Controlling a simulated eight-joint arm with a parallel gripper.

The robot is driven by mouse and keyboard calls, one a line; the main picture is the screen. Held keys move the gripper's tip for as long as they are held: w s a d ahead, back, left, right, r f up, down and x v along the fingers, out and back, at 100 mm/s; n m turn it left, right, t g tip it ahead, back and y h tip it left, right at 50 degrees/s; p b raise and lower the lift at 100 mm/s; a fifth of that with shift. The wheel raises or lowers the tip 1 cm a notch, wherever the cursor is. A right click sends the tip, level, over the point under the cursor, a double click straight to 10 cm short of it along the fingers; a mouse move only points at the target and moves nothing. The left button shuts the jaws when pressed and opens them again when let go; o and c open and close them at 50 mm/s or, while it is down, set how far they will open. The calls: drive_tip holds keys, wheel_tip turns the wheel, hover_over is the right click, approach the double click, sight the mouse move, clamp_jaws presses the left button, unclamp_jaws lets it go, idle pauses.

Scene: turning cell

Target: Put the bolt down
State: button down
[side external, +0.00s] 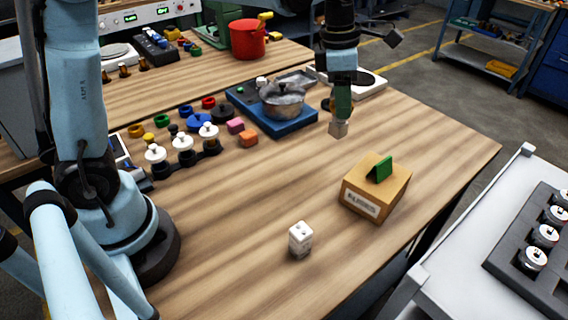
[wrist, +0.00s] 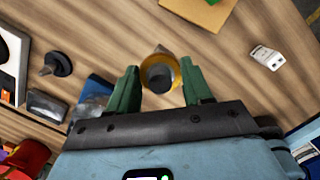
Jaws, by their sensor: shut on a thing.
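My gripper (side external: 341,112) is over the wooden table, left of and behind the cardboard box. In the wrist view its green fingers (wrist: 162,88) stand on either side of the bolt (wrist: 160,76), which shows end-on as a dark round end inside a yellow-gold ring. In the side view the bolt (side external: 338,129) is a small greyish-tan piece below the fingers, hanging above the table. Its full shape is hidden by the fingers and the viewing angle.
A cardboard box (side external: 374,190) with a green piece in its top stands to the right. A white block (side external: 300,240) stands in front. A blue tray (side external: 290,127) with a metal pot, and several coloured parts, lie behind and left. Bare wood (side external: 270,185) lies between.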

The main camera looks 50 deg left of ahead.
drive_tip(key=shift+w+a+f, duration=0.75)
drive_tip(key=shift+a+f, duration=0.65)
drive_tip(key=shift+f, duration=0.2)
drive_tip(key=shift+w+a+f, duration=0.7)
drive_tip(key=shift+a+f, duration=0.65)
drive_tip(key=shift+f, duration=0.3)
drive_tip(key=shift+w+a+f, duration=0.75)
drive_tip(key=shift+a+f, duration=0.65)
drive_tip(key=shift+f, duration=0.2)
drive_tip(key=shift+f, duration=0.1)
drive_tip(key=shift+c, duration=2.4)
unclamp_jaws()
